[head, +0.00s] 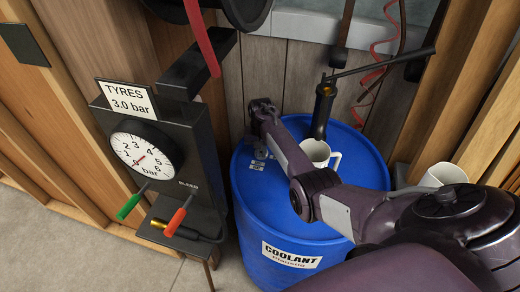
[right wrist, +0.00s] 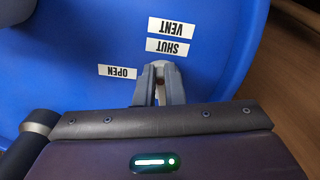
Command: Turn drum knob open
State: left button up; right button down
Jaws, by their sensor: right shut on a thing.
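The blue drum (head: 300,218) stands in the middle of the head view with a white COOLANT label (head: 292,256) on its side. In the right wrist view, the drum top (right wrist: 80,40) carries VENT (right wrist: 172,27), SHUT (right wrist: 167,47) and OPEN (right wrist: 117,72) labels, which read upside down. My right gripper (right wrist: 160,78) is shut on the small pale drum knob (right wrist: 159,66) beside the SHUT and OPEN labels. Its fingers hide most of the knob, so its pointing direction cannot be told. My left gripper is not in view.
A white mug (head: 315,152) and a black hand pump (head: 323,108) with a long lever stand on the drum. Another white mug (head: 446,174) is at the right. A tyre gauge stand (head: 205,150) stands close left of the drum. Wooden studs (head: 466,75) flank the right.

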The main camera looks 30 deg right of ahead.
jog(key=n, duration=0.1)
jog(key=n+p, duration=0.1)
jog(key=n, duration=0.1)
jog(key=shift+s+d+r+n, duration=0.1)
jog(key=shift+s+d+n, duration=0.05)
jog(key=shift+d+n, duration=0.2)
jog(key=n, duration=0.2)
jog(key=d+n, duration=0.1)
jog(key=n, duration=0.1)
jog(key=shift+n, duration=0.25)
jog(key=n, duration=0.3)
jog(key=shift+d+n, duration=0.3)
jog(key=shift+d, duration=0.05)
jog(key=shift+w+d+n+b, duration=0.15)
jog(key=shift+n+b, duration=0.2)
jog(key=shift+n, duration=0.45)
jog(key=shift+w+d+n+b, duration=0.1)
jog(key=shift+n+b, duration=0.25)
jog(key=shift+n, duration=0.45)
jog(key=c, duration=1.5)
grip_release()
